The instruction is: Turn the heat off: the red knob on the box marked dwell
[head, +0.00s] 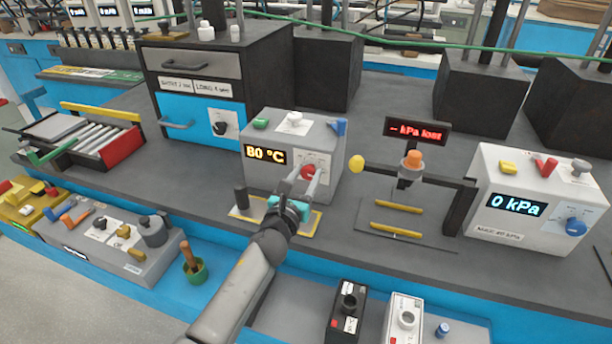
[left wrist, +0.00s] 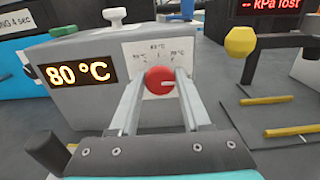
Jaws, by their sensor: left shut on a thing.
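The red knob (head: 308,171) is on the front of a grey box (head: 262,178) whose display reads 80 °C. The knob also shows in the left wrist view (left wrist: 160,81), with a pale mark on its face and a dial label (left wrist: 150,52) with temperature marks behind it. My left gripper (head: 306,176) reaches the box front, and its two fingers are shut on the red knob, one on each side, as the left wrist view shows (left wrist: 160,88). I cannot read the word dwell on this box. My right gripper is not in view.
A green knob (head: 261,124), a white knob (head: 295,118) and a blue part (head: 336,127) are on top of the box. A stand with a yellow ball (head: 356,164) is to the right. A white 0 kPa box (head: 531,225) stands further right.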

